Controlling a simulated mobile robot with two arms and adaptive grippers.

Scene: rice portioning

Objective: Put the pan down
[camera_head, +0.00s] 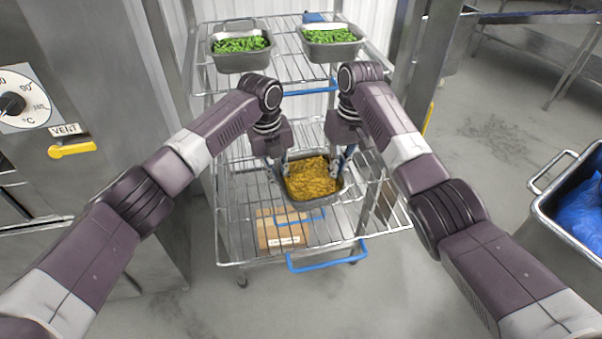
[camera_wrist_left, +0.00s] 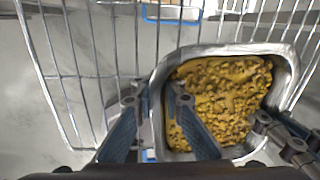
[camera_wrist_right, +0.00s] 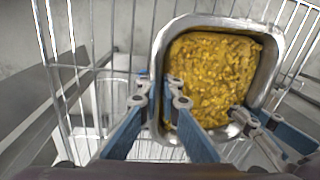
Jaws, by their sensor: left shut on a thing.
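A metal pan (camera_head: 316,203) filled with yellow-brown food (camera_head: 312,177) is level over the middle wire shelf of the rack. Its rim also shows in the left wrist view (camera_wrist_left: 222,48) and the right wrist view (camera_wrist_right: 215,19). My left gripper (camera_head: 285,165) is shut on the pan's left wall, with one finger inside and one outside. My right gripper (camera_head: 346,160) grips the opposite wall the same way. I cannot tell whether the pan's base touches the shelf wires.
The wire rack's upper shelf (camera_head: 285,70) holds two pans of green vegetables (camera_head: 240,62) (camera_head: 333,51). A cardboard box (camera_head: 283,232) sits below the pan. An oven panel (camera_head: 25,105) stands left. A metal bin (camera_head: 555,225) with a blue bag (camera_head: 582,212) stands right.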

